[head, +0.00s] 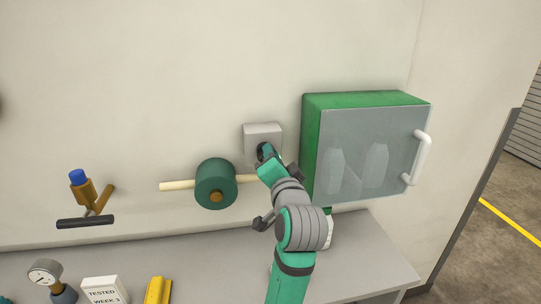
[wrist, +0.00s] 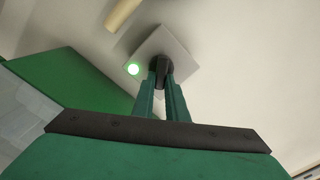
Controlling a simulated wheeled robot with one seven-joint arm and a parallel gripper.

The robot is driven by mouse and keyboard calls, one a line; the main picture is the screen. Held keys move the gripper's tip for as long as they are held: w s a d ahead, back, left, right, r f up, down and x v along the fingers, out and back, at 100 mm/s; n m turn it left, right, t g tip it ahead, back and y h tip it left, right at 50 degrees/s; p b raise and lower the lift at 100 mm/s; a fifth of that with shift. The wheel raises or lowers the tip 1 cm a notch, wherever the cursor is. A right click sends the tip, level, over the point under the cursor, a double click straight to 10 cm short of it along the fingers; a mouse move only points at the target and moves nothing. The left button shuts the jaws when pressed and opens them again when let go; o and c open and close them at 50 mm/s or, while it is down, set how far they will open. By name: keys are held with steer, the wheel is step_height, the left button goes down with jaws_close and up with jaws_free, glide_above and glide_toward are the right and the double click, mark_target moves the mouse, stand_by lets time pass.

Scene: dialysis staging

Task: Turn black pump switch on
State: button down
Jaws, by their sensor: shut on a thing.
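The pump switch is a grey square plate (head: 263,129) on the wall, with a black knob (wrist: 161,66) at its middle. The plate also shows in the wrist view (wrist: 176,45), turned like a diamond. In the head view my gripper (head: 266,157) covers the knob and the lower part of the plate.
A green cabinet with a clear door (head: 368,152) and white handle hangs close right of the switch. A dark green pump body (head: 216,184) on a cream pipe is at left. Below, a grey bench (head: 207,256) holds a gauge (head: 46,271), a sign (head: 103,291) and a yellow object (head: 158,290).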

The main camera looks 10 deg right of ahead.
steer(key=shift+s+f+m, duration=0.1)
steer(key=shift+f+m, duration=0.05)
steer(key=shift+m, duration=0.45)
steer(key=c, duration=1.8)
jaws_free()
steer(key=shift+o, duration=0.2)
steer(key=s, duration=1)
steer(key=shift+s+d, duration=0.2)
steer(key=shift+s, duration=0.2)
